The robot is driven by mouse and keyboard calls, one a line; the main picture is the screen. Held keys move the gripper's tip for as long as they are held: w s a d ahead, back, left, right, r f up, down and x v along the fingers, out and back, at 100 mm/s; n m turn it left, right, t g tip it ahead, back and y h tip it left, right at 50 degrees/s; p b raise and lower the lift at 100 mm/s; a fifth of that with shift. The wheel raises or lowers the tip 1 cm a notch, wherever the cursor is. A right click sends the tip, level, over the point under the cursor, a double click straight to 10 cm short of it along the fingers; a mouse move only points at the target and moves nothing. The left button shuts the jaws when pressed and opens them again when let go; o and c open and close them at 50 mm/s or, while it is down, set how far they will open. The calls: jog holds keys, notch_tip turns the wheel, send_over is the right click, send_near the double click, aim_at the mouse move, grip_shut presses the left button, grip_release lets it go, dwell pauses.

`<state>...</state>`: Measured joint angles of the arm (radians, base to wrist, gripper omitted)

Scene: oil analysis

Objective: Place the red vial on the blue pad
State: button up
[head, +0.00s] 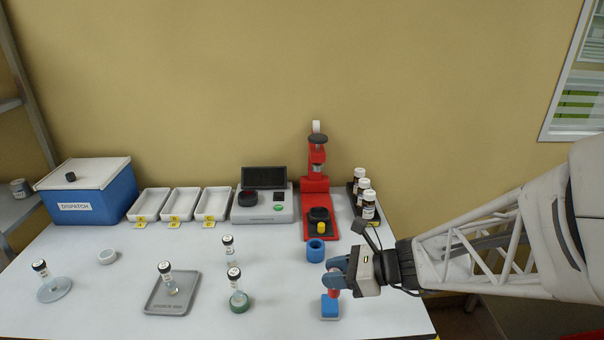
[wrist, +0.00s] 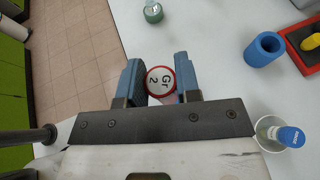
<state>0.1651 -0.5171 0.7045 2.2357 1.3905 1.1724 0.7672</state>
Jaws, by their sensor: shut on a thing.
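My gripper (head: 338,279) is shut on the red vial (head: 333,293) near the front of the table. In the wrist view, my gripper's blue fingers (wrist: 160,83) flank its round white top (wrist: 160,80), which has a red rim and the marking "Gr 2". The blue pad (head: 330,308), a small blue square on a pale base, lies directly below the vial in the head view. I cannot tell whether the vial touches it. The pad is hidden in the wrist view.
A blue ring holder (head: 316,250) and a red press (head: 315,185) stand behind my gripper. Several dark-capped vials, one on a green base (head: 238,303), and a grey tray (head: 168,308) are to the left. A clear cup with a blue-topped item (wrist: 290,136) is close in the wrist view.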

jog(key=s+d+f+n+g, duration=0.1)
jog(key=s+d, duration=0.2)
jog(key=s, duration=1)
jog(key=shift+y, duration=0.3)
jog(key=shift+s, duration=0.1)
send_over(330, 302)
jog(key=shift+f, duration=0.75)
jog(key=shift+f, duration=1.75)
jog(key=shift+f, duration=0.1)
jog(key=o, duration=0.9)
jog(key=v, duration=1.2)
